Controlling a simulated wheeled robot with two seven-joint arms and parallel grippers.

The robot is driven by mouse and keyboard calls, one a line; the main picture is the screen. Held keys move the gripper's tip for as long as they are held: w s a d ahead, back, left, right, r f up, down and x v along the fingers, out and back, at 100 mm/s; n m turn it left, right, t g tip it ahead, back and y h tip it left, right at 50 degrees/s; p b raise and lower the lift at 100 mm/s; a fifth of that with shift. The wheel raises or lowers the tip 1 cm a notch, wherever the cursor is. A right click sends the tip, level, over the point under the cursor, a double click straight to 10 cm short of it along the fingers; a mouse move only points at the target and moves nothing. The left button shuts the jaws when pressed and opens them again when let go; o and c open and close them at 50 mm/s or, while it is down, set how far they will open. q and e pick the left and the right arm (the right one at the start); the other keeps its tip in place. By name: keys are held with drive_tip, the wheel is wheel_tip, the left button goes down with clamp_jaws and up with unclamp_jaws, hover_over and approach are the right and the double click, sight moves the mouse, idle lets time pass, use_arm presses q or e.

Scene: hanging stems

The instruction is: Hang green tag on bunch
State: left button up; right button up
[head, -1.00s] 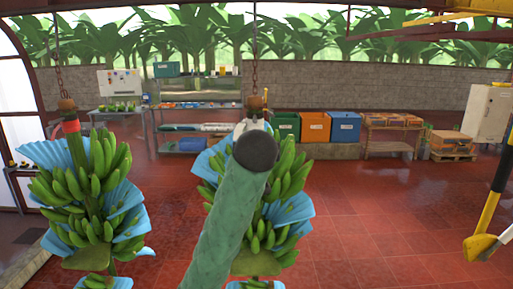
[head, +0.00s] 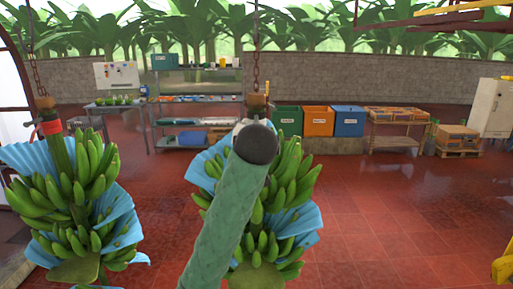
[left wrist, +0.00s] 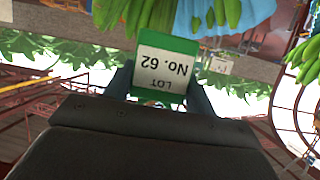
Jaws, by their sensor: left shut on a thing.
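The green tag (left wrist: 160,92) has a white label reading "LOT No. 62" and shows upside down in the left wrist view. My left gripper (left wrist: 163,84) is shut on it. In the head view my green-sleeved arm covers most of the gripper and hides the tag. It reaches up in front of the middle banana bunch (head: 285,190), close to the top of its stem. That bunch hangs from a chain with blue sheets between its hands. Bananas also show near the tag in the left wrist view (left wrist: 150,14). My right gripper is not in view.
Behind stand a shelf rack (head: 195,112), green, orange (head: 318,121) and blue bins, and a wooden cart (head: 397,128). The red floor at the right is mostly clear.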

use_arm(q)
drive_tip(key=w, duration=0.6)
drive_tip(key=shift+f, duration=0.15)
idle(0.3)
drive_tip(key=shift+w, duration=0.2)
idle(0.4)
drive_tip(key=w, duration=0.6)
drive_tip(key=shift+w, duration=0.35)
idle(5.4)
